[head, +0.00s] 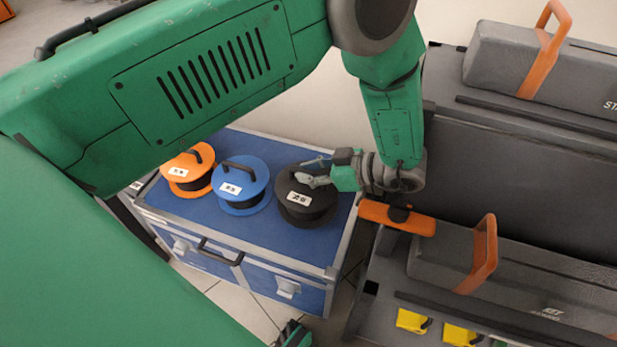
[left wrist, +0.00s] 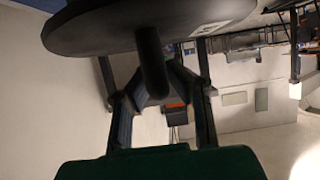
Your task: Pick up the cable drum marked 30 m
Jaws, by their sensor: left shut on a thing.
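Three cable drums show in the head view: an orange drum (head: 188,184) at left, a blue drum (head: 241,205) in the middle and a black drum (head: 308,214) at right. Each bears a white label, too blurred to read surely. My left gripper (head: 312,178) is shut on the black drum's handle, coming from the right. In the left wrist view the black drum (left wrist: 100,30) fills the top, with its dark handle (left wrist: 150,65) between the fingers (left wrist: 153,90). I cannot tell whether this drum touches the case. A green and dark part at the bottom edge may be my right gripper (head: 293,335).
The drums' blue case (head: 270,240) has metal edges and a front handle. At right stands a grey rack (head: 395,285) with grey cases (head: 540,275) with orange handles, an orange item (head: 397,217) and yellow items (head: 412,321). Pale floor shows in front of the blue case.

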